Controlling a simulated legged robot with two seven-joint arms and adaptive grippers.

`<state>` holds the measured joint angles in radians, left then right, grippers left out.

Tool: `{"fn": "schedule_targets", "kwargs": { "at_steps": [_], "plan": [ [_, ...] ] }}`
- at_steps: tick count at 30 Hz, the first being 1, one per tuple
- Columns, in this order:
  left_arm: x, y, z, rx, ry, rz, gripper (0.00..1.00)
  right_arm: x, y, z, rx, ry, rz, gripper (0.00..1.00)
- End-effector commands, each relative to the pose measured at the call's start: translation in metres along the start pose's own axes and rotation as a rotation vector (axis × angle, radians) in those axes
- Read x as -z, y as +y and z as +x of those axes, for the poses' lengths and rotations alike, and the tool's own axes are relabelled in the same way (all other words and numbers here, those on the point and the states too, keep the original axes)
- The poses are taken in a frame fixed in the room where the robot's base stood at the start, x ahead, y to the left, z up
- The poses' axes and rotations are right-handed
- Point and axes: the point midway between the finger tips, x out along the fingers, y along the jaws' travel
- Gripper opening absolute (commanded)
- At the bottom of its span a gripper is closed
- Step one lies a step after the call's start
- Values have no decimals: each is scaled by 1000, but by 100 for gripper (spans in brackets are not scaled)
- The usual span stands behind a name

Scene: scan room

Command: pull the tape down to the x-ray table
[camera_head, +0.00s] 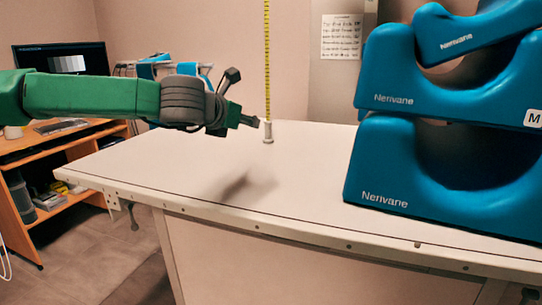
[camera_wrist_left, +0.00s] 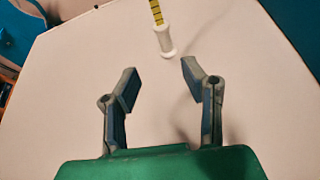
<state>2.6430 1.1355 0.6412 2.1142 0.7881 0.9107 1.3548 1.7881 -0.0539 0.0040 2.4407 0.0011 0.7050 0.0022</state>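A yellow measuring tape (camera_head: 267,62) hangs straight down from above the frame in the head view. A small white spool-shaped end piece (camera_head: 268,131) is at its lower end, at or just above the white x-ray table (camera_head: 180,165); I cannot tell if it touches. In the left wrist view the end piece (camera_wrist_left: 166,42) lies beyond the fingertips, with a bit of tape (camera_wrist_left: 157,12) above it. My left gripper (camera_head: 248,98) is just left of the tape. Its two fingers (camera_wrist_left: 157,78) are apart with nothing between them. My right gripper is not in view.
Blue padded supports (camera_head: 400,165) are stacked on the right of the table. A wooden desk (camera_head: 60,140) with a monitor (camera_head: 65,60) stands at the left. The front middle of the table is clear.

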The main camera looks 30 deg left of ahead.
Motion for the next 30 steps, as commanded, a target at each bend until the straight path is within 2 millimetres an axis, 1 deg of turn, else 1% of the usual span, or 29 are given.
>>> {"fn": "schedule_targets", "kwargs": {
  "at_steps": [1,5,8,11,16,21,24,27,30],
  "plan": [
    [-2,0,-2,22,-6,-14,38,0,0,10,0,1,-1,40],
    [-10,-3,-6,56,-5,-25,38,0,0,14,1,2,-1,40],
    [-11,-5,0,59,-3,-24,38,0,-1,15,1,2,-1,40],
    [-11,-8,15,56,-2,-20,38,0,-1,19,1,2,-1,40],
    [-11,-15,50,54,-1,-15,38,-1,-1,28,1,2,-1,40],
    [-12,-15,86,53,-2,-17,38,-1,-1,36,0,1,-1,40],
    [-11,-13,103,55,-3,-20,38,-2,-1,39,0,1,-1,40],
    [-12,-13,115,55,-3,-21,38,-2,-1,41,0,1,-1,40],
    [-12,-14,122,56,-3,-22,38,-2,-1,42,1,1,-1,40]
  ]
}}
